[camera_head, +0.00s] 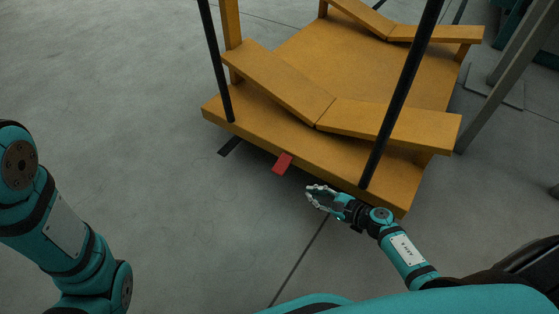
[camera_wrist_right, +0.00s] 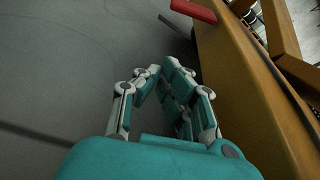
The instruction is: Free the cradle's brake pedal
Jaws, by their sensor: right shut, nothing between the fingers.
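The orange cradle (camera_head: 340,75) stands on the grey floor, with V-shaped bearers on its deck. A red pedal (camera_head: 283,163) sticks out low from its near long side, and a dark flat pedal (camera_head: 230,145) sticks out further left. The red pedal also shows at the top of the right wrist view (camera_wrist_right: 194,10). I cannot tell from its look which one is the brake. My right gripper (camera_head: 312,194) is shut and empty, just right of the red pedal and apart from it, beside the cradle's near side; its fingertips (camera_wrist_right: 156,69) meet in the wrist view. My left gripper is out of view.
Two black upright poles (camera_head: 215,60) (camera_head: 402,92) rise along the cradle's near side. A grey metal leg (camera_head: 508,70) stands at the right. The floor (camera_head: 130,100) left of and in front of the cradle is clear.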

